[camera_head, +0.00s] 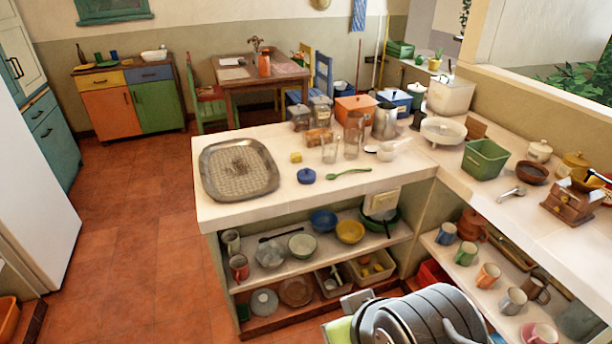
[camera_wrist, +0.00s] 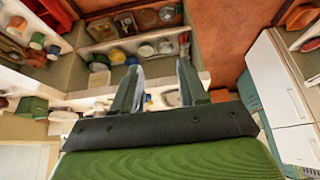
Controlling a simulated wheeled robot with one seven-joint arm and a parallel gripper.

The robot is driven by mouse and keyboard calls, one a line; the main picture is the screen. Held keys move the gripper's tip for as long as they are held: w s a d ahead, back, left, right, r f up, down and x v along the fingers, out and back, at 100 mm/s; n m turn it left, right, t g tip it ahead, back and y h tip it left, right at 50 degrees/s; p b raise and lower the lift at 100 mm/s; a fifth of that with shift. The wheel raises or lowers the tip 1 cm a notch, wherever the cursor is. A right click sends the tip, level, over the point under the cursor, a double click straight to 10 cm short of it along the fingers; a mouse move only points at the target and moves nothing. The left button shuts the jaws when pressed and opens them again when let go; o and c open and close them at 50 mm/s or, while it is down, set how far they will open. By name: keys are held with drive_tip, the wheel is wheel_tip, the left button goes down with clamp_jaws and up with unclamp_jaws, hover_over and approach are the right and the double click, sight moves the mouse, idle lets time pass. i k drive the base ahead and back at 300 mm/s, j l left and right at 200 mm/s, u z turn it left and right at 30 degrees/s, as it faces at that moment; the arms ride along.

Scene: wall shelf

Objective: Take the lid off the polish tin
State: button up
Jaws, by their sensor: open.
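A small round blue tin with a knobbed lid (camera_head: 307,176), most likely the polish tin, sits upright on the white counter (camera_head: 270,203). Its lid is on. It stands right of the large tray and left of a green spoon. My gripper (camera_wrist: 160,85) is open, with nothing visible between its two fingers in the wrist view. My arm shows low in the head view, in front of the shelves, well apart from the tin. I cannot pick out the tin in the wrist view.
A large metal tray (camera_head: 212,190) covers the counter's left end. A yellow block (camera_head: 296,157), green spoon (camera_head: 348,174) and glass jars (camera_head: 351,143) stand around the tin. Crowded shelves lie below the counter. A green bin (camera_head: 485,160) stands on the right counter.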

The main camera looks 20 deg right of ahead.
sight(305, 174)
drive_tip(key=i+l+u, duration=0.2)
drive_tip(key=l+u, duration=0.25)
drive_tip(key=i+l+u, duration=0.15)
drive_tip(key=l+u, duration=0.15)
drive_tip(key=u, duration=0.2)
drive_tip(key=l+u, duration=1.4)
drive_tip(key=k+l+u, duration=0.2)
drive_tip(key=l+u, duration=0.3)
drive_tip(key=k+l+u, duration=0.2)
drive_tip(key=u, duration=0.25)
